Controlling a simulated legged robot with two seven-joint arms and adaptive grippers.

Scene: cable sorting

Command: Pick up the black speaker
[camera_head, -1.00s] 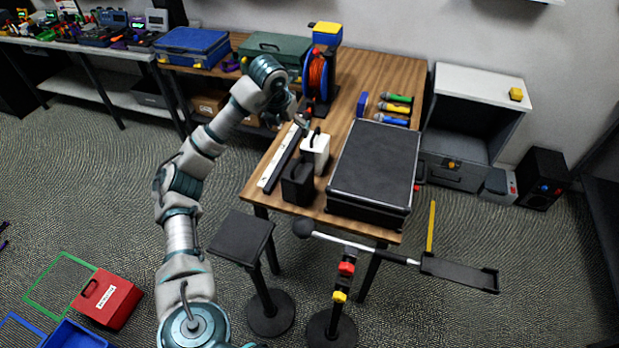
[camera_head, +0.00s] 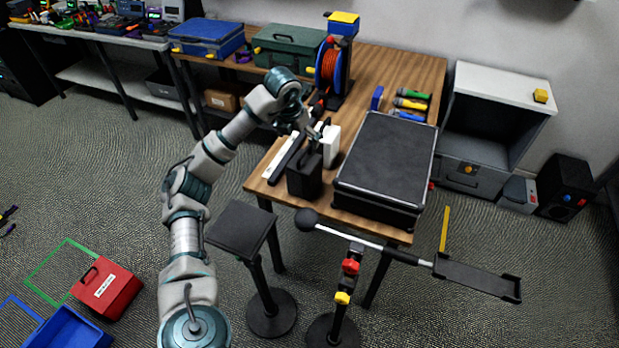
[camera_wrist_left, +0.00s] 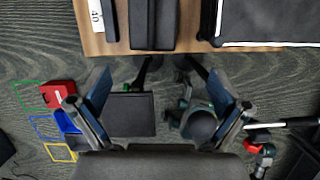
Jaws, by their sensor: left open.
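The black speaker (camera_head: 304,178), a dark upright box with a handle on top, stands near the front edge of the wooden table. A similar white box (camera_head: 330,145) stands close behind it. My left gripper (camera_head: 316,134) is above and just behind the black speaker, apart from it as far as I can tell. In the left wrist view my open fingers (camera_wrist_left: 160,105) are empty, and a dark box that looks like the black speaker (camera_wrist_left: 152,25) is at the top edge, partly cut off. My right gripper is not in view.
A large black case (camera_head: 385,160) stands right of the speaker. A black and white strip (camera_head: 284,158) lies to its left. A cable reel (camera_head: 332,68) stands behind. A stool (camera_head: 241,227) and a stand with a long bar (camera_head: 348,240) are before the table.

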